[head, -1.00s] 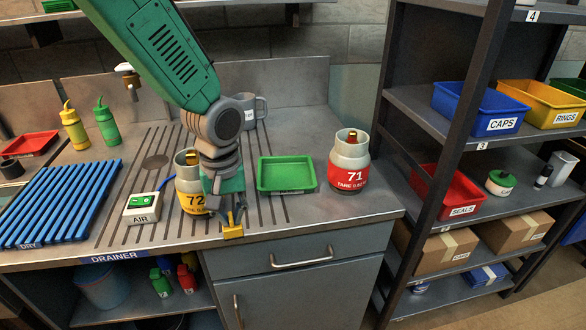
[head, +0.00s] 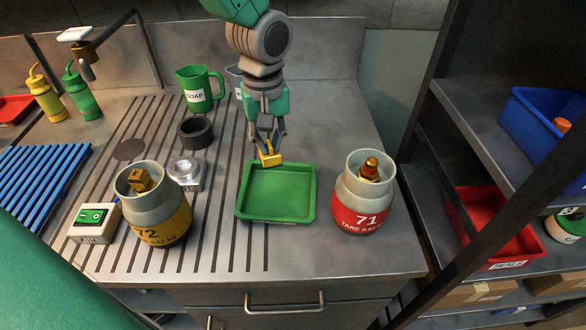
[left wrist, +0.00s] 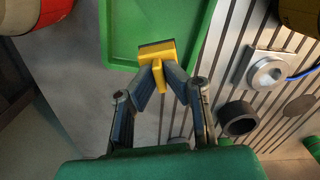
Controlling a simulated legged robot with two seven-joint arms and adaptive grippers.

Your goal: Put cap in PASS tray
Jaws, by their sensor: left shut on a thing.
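My left gripper (head: 268,143) is shut on a small yellow cap (head: 270,157). It holds the cap just at the far edge of the green tray (head: 280,205), on the bench. In the left wrist view, the T-shaped yellow cap (left wrist: 157,51) sits between the fingertips of my left gripper (left wrist: 160,75) and overlaps the rim of the green tray (left wrist: 120,65). The cap's height above the tray is hard to tell. No label shows on the tray, and its floor looks empty. My right gripper is not in view.
Cylinder 71 (head: 363,200) stands close right of the tray. Cylinder 72 (head: 158,215) stands to the left, near a metal disc fixture (head: 185,173). A black ring (head: 195,133) and a green SOAP jug (head: 199,90) are behind. Shelving (head: 462,110) rises at right.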

